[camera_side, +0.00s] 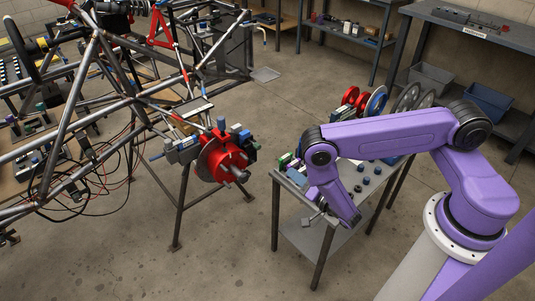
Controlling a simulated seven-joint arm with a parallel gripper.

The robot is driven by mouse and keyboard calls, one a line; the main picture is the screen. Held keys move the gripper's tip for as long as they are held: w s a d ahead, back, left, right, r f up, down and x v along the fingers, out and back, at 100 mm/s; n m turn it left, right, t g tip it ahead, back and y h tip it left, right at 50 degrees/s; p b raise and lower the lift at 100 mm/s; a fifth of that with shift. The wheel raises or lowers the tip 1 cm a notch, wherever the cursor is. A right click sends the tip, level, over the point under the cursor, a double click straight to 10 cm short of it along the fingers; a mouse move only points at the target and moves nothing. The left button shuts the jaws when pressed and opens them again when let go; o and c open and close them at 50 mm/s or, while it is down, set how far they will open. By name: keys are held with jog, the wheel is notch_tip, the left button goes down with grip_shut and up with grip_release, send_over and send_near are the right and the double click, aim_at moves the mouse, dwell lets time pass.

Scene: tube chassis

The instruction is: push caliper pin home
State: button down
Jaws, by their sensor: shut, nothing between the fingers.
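A red wheel hub (223,160) with protruding studs is mounted at the near corner of the tube chassis (118,101). Blue and dark blocks sit around the hub's upper edge, and a blue-grey block (181,150) is at its left. Which of these is the caliper I cannot tell, and the caliper pin is too small to make out. My gripper (313,217) is small in this view, at the front edge of the cart, right of the hub and clearly apart from it. It is shut and empty.
The cart (297,181) holds red and grey discs (377,102), small dark round parts (366,180) and several blocks. A dark stand (180,210) supports the chassis. Loose cables hang at the left. Shelves with bins (433,78) stand behind. Open floor lies between hub and cart.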

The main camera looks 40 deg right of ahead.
jog(key=m, duration=0.8)
send_near(260, 147)
jog(key=w, duration=0.7)
jog(key=shift+a, duration=0.1)
jog(key=shift+w, duration=1.7)
